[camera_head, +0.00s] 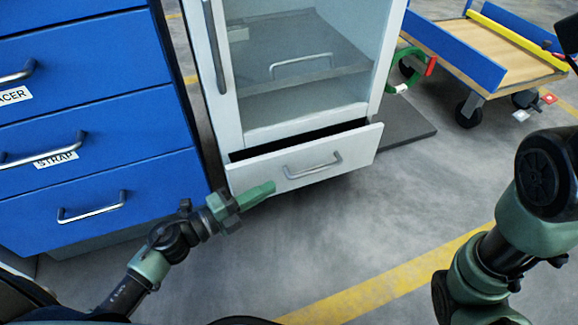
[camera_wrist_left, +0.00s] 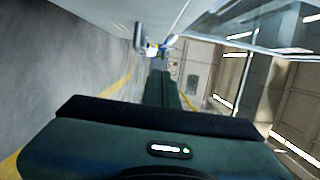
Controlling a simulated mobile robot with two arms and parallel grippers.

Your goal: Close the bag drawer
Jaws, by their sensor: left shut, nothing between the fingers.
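The white bottom drawer (camera_head: 350,152) of the glass-doored white cabinet is partly pulled out, with a dark gap above its front panel. Its metal handle (camera_head: 312,166) sits at the middle of the front. My left gripper (camera_head: 270,187) is shut and empty, close to the lower left part of the drawer front; I cannot tell whether it touches. In the left wrist view my green fingers (camera_wrist_left: 165,88) point toward a metal handle (camera_wrist_left: 141,38) and a pale panel. My right arm shows at the right edge of the head view, but its gripper is out of view.
A blue drawer cabinet (camera_head: 98,110) with STRAP and other labels stands left of the white cabinet. A flat cart (camera_head: 515,45) with blue sides is at the upper right. A green ring-shaped thing (camera_head: 402,60) is beside the white cabinet. The grey floor in front is clear.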

